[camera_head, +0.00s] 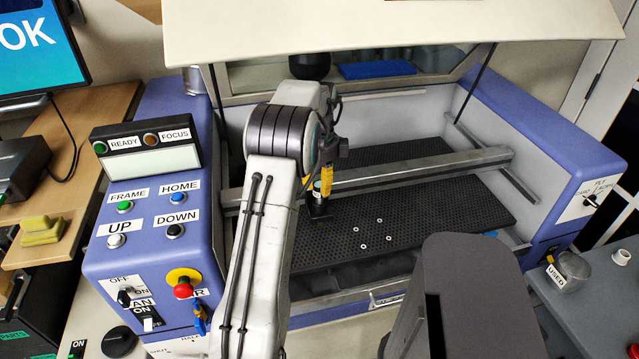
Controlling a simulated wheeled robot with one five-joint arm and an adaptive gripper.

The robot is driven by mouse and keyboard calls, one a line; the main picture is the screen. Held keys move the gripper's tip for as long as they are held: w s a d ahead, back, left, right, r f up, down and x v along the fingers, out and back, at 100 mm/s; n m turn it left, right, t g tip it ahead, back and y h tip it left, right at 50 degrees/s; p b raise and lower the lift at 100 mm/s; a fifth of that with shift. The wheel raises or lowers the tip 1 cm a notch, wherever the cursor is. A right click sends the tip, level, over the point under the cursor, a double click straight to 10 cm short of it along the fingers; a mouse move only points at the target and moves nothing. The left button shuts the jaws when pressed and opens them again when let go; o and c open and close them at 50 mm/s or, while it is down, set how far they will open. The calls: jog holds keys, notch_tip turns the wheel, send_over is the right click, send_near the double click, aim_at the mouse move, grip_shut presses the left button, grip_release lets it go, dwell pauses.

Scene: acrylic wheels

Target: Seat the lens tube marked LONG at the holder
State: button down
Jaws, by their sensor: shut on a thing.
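My gripper (326,182), with yellow parts at its end, is inside the open machine, at the left part of the gantry rail. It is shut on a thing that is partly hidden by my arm. A short dark tube-like piece (319,208) shows just below the yellow parts, over the black honeycomb bed (440,205). I cannot read any LONG mark on it. The holder cannot be made out clearly; my arm covers much of the area around the gripper. I cannot tell whether the dark piece touches anything below or beside it.
The blue machine's lid (400,30) is raised. A metal gantry rail (420,170) crosses the bed. Several small white rings (362,229) lie on the bed. A control panel (150,215) with a red stop button (184,288) is at left. A USED cup (567,272) is at right.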

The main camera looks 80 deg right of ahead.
jog(key=shift+f+b, duration=0.8)
jog(key=shift+f, duration=0.6)
jog(key=c, duration=0.9)
grip_release()
notch_tip(320, 180, up, 12)
jog(key=shift+f, duration=0.1)
dwell(0.5)
